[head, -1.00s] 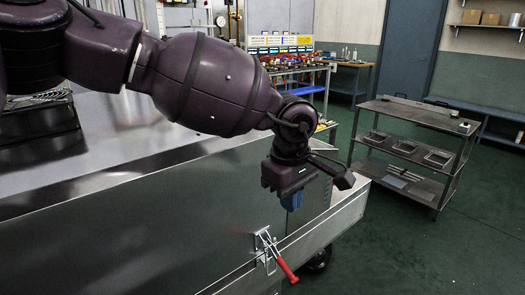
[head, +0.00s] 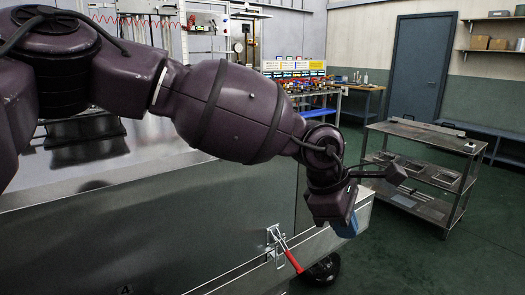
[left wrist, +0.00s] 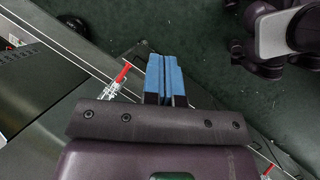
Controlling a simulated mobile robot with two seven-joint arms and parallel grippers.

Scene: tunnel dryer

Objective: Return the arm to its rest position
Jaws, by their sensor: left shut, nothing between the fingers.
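My left arm reaches in from the left across the head view, over the metal dryer body (head: 150,235). My left gripper (head: 347,228) points downward near the dryer's right end, to the right of and above a red-handled toggle clamp (head: 292,260). In the left wrist view the blue fingers of the left gripper (left wrist: 164,75) are together with nothing between them. The red clamp handle also shows there (left wrist: 123,73), left of the fingers and apart from them. My right gripper is not in view.
A metal shelf cart (head: 425,142) stands to the right, with trays on its shelves. A black caster wheel (head: 323,270) sits by the dryer's lower edge. A bench with coloured bins (head: 295,68) stands behind. The green floor (head: 430,265) at the front right is clear.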

